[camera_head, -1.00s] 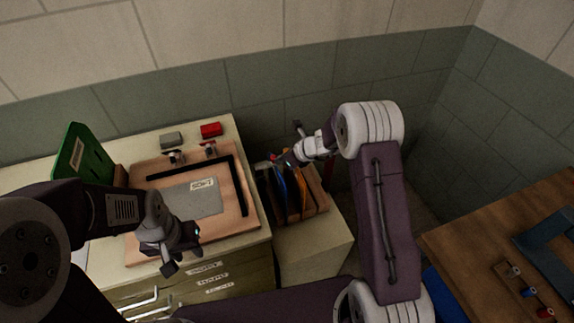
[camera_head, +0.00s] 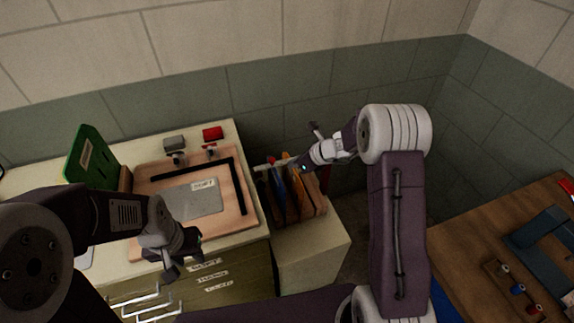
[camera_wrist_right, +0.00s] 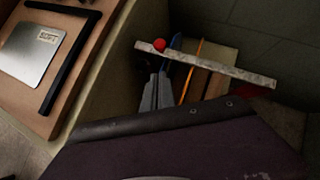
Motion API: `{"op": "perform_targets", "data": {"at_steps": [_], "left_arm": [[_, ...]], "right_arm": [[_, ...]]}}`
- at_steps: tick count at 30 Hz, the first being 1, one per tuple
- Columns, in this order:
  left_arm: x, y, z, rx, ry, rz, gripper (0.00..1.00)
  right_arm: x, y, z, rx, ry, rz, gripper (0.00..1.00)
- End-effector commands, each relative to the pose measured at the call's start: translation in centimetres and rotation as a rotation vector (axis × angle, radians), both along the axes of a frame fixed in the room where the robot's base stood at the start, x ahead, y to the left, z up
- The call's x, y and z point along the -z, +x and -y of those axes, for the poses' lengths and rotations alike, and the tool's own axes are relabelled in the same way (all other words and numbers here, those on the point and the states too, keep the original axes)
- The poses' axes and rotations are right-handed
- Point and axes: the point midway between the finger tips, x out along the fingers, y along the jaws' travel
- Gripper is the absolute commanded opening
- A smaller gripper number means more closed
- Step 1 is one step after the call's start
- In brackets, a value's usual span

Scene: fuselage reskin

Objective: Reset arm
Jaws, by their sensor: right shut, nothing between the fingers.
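My right gripper (camera_head: 304,166) hangs over the upper right of a wooden rack (camera_head: 316,208) of upright coloured sheets. In the right wrist view its grey fingers (camera_wrist_right: 156,92) are together with nothing between them. A pale bar (camera_wrist_right: 225,73) with a red ball (camera_wrist_right: 159,45) lies across the rack just past the fingertips; I cannot tell whether they touch. My left gripper (camera_head: 182,262) hangs above the front edge of the cabinet, over its drawers; its finger opening is unclear.
A wooden board (camera_head: 238,223) with a grey plate (camera_head: 196,203) and black strips lies on the cabinet top. A green panel (camera_head: 90,158) stands at left. A brown table (camera_head: 470,245) is at right. A tiled wall is behind.

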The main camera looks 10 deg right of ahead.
Motion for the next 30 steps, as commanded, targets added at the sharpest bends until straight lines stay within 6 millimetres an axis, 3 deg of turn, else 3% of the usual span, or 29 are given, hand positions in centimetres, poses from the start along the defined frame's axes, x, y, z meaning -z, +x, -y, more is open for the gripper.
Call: {"op": "perform_targets", "data": {"at_steps": [3,7,19,22,24,26,27,30], "left_arm": [[-0.2,0.0,0.0,0.0,0.0,0.0,0.36],[-0.4,0.0,0.0,0.0,0.0,0.0,0.36],[-0.4,0.0,0.0,0.0,0.0,0.0,0.36],[-0.4,0.0,0.0,0.0,0.0,0.0,0.36],[-0.5,0.0,0.0,0.0,0.0,0.0,0.36],[-0.4,0.0,0.0,0.0,0.0,0.0,0.36],[-0.4,0.0,0.0,0.0,0.0,0.0,0.36],[-0.4,0.0,0.0,0.0,0.0,0.0,0.36]], "right_arm": [[-2.1,-1.4,1.0,0.003,0.001,0.002,0.0],[-3.5,-2.4,1.8,0.001,0.001,0.001,0.0],[-3.9,-2.9,2.0,0.0,0.001,-0.001,0.0],[-5.0,-2.7,1.0,-0.024,-0.004,0.023,0.0],[-7.4,-3.0,-0.9,-0.068,-0.016,0.066,0.0],[-8.4,-6.0,-2.9,-0.19,-0.086,0.076,0.0],[-8.2,-8.8,-3.6,-0.326,-0.178,0.085,0.0],[-6.8,-15.8,-3.6,-0.748,-0.452,0.132,0.0]]}}
